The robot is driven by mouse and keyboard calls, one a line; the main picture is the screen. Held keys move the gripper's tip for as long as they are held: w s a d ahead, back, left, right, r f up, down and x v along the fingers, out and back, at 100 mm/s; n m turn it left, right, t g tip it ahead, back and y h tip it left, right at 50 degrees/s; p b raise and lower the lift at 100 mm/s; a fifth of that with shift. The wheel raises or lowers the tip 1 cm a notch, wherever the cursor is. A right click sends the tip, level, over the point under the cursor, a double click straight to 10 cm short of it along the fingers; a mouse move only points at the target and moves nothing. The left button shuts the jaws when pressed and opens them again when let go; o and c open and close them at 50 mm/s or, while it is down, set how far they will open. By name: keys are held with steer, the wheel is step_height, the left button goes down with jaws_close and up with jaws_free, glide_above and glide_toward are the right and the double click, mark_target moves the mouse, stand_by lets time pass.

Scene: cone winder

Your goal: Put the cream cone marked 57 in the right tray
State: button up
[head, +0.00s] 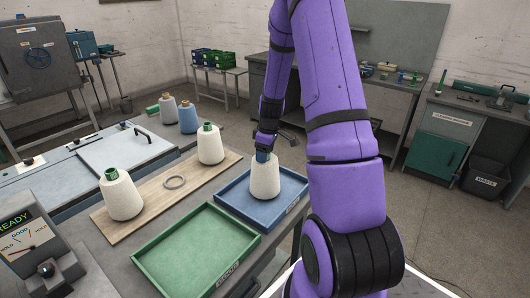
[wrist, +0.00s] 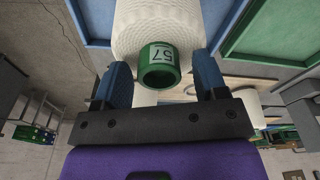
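The cream cone marked 57 (head: 264,178) stands upright in the blue tray (head: 290,188), which lies right of the green tray (head: 195,245). In the wrist view its green core (wrist: 159,65) shows the number 57. My gripper (head: 264,155) is at the top of this cone, pointing down. In the wrist view my gripper (wrist: 163,80) has one blue finger on each side of the core, with gaps between fingers and core, so it is open. The green tray is empty. The tray labels are too small to read surely.
Two other cream cones with green cores, one nearer (head: 121,195) and one farther (head: 210,144), stand on a wooden board (head: 150,198) beside a grey ring (head: 174,182). A grey cone and a blue cone (head: 187,117) stand behind. A gauge (head: 35,235) reading READY is front left.

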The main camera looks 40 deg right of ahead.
step_height(320, 180, up, 12)
steer(key=s, duration=0.1)
steer(key=s+a+r+m, duration=0.1)
steer(key=s+a+r, duration=0.1)
steer(key=a+r, duration=0.65)
steer(key=s+a+r+m+t, duration=0.2)
steer(key=s+a+r, duration=0.3)
steer(key=s+a, duration=0.3)
steer(key=s+a+r+m+t, duration=0.2)
steer(key=s+a+r, duration=0.4)
steer(key=s+a, duration=0.3)
steer(key=shift+s+a+h, duration=0.2)
steer(key=shift+s+h, duration=0.1)
steer(key=shift+s, duration=2)
